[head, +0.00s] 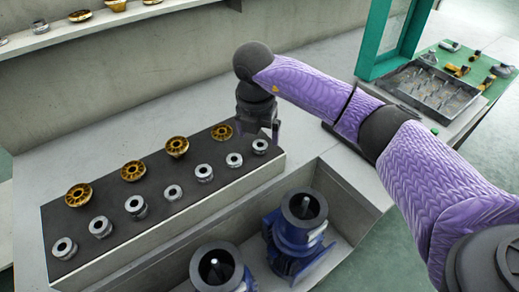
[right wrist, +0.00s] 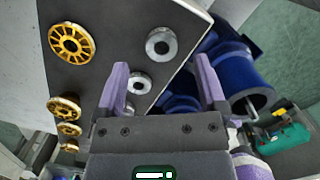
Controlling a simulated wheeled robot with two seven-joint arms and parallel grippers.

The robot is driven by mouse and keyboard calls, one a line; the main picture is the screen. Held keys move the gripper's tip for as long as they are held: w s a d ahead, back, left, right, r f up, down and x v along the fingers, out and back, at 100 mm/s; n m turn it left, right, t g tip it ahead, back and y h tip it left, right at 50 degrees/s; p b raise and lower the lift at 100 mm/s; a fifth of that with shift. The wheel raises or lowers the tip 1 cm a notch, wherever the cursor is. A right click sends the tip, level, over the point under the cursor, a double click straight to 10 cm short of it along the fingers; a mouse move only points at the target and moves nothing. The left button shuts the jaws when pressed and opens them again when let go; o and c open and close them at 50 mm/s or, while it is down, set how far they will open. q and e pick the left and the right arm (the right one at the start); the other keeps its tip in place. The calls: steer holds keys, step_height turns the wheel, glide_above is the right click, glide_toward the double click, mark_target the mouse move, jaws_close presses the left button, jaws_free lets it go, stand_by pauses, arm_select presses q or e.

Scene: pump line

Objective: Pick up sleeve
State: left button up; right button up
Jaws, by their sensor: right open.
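The sleeves are silver rings in a row along the front of a dark-topped block; the sleeve at the right end (head: 260,146) lies just below my right gripper (head: 258,128). In the right wrist view, one sleeve (right wrist: 161,43) shows beyond the fingertips and another sleeve (right wrist: 139,82) shows between the open fingers, nearer the left one. My right gripper also shows there (right wrist: 162,64), open with nothing held. It hangs over the right end of the block; its exact height is unclear. My left gripper is out of view.
Gold impellers (head: 132,171) stand in a row behind the sleeves on the dark-topped block (head: 48,218). Blue pumps (head: 292,232) stand in a recess in front. A grey tray of small parts (head: 441,97) lies at the right. A shelf (head: 110,22) runs along the back wall.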

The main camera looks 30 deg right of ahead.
mark_target(260, 141)
steer(key=f, duration=0.2)
steer(key=f+b, duration=0.1)
steer(key=shift+d+f, duration=0.2)
steer(key=shift+d, duration=0.05)
steer(key=shift+r, duration=0.1)
jaws_close()
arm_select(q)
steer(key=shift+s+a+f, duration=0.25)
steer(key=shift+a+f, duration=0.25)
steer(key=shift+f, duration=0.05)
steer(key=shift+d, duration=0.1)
